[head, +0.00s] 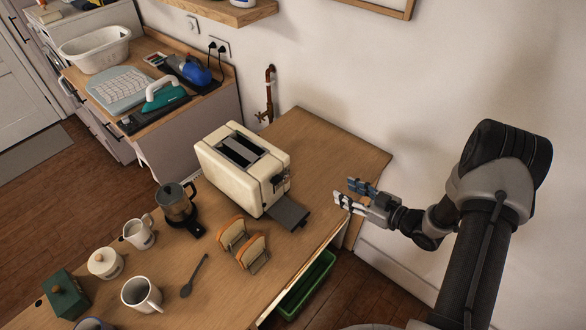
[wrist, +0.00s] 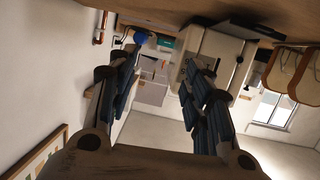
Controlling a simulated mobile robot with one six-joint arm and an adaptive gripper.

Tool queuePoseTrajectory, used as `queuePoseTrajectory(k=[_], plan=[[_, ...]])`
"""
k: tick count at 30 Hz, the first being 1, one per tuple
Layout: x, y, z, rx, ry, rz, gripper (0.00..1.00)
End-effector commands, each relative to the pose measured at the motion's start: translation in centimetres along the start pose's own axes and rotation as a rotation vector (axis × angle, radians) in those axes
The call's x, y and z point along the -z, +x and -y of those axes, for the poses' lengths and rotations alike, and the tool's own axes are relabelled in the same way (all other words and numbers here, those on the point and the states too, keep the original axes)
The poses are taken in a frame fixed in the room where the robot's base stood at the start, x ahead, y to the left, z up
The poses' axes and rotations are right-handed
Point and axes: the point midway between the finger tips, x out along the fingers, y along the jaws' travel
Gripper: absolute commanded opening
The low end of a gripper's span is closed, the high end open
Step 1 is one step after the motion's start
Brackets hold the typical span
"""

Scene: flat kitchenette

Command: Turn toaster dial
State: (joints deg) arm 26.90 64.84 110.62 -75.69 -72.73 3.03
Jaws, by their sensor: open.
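The cream toaster (head: 222,163) stands on the wooden counter, with two dark slots on top. A dark dial (head: 278,181) is on its right end face, above a flat dark tray that sticks out. The toaster also shows in the wrist view (wrist: 212,45), which looks upside down; a small dark knob (wrist: 239,59) shows on its face. My gripper (head: 352,195) is open and empty, to the right of the toaster near the counter's right edge. It is apart from the toaster and dial. In the wrist view its two fingers (wrist: 163,64) are spread, the right one overlapping the toaster.
Toast in a rack (head: 241,243) and a coffee pot (head: 177,203) stand in front of the toaster. Mugs (head: 141,294), a lidded jar (head: 105,263) and a spoon (head: 194,276) lie further left. A green bin (head: 307,282) is below the edge. The counter's back right is clear.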

Motion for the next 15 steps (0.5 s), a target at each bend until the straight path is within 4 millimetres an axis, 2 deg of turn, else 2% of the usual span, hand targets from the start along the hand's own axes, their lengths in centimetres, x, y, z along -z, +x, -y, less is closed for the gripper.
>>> queuePoseTrajectory(k=[1, 3, 6, 11, 15], plan=[[-0.3, -0.5, 1.7, 0.040, 0.043, -0.057, 0.46], [-0.6, -1.1, 3.5, 0.086, 0.085, -0.133, 0.46], [-0.7, -1.8, 5.4, 0.129, 0.131, -0.214, 0.46], [-0.6, -2.0, 6.7, 0.159, 0.163, -0.270, 0.46], [-0.1, -0.5, 7.1, 0.164, 0.163, -0.273, 0.46]])
